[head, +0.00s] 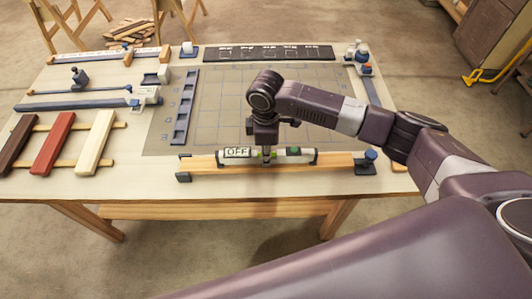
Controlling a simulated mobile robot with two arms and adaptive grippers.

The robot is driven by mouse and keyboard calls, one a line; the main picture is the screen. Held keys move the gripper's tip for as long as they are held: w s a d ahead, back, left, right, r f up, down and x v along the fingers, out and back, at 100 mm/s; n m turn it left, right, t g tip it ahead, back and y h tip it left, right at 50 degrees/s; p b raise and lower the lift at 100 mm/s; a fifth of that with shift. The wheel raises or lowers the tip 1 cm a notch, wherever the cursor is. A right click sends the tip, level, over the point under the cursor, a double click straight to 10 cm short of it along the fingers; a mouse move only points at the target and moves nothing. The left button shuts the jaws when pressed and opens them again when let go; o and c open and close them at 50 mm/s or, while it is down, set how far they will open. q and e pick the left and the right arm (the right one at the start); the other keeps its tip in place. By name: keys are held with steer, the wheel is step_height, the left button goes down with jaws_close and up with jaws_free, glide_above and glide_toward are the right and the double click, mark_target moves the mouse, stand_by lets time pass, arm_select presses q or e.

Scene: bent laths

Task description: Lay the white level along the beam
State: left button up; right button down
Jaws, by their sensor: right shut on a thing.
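The white level (294,156) has dark end caps, a green patch and a label reading OFF. It lies lengthwise along the wooden beam (204,164) near the table's front edge. Whether it rests on the beam or hangs just above it, I cannot tell. The beam runs left to right, with dark blue holders at both ends. My right gripper (266,156) points down and is shut on the level near its middle; the fingertips are small and partly hidden. My left gripper does not show.
A gridded mat (215,115) covers the middle of the table. Brown, red and cream laths (96,142) lie on a rack at the left. A dark slotted tray (270,53) lies at the back. A blue-and-white clamp (362,65) stands at the back right corner. My right arm crosses the right side.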

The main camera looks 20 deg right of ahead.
steer(key=c, duration=1.9)
jaws_free()
step_height(320, 180, up, 13)
steer(key=b, duration=0.3)
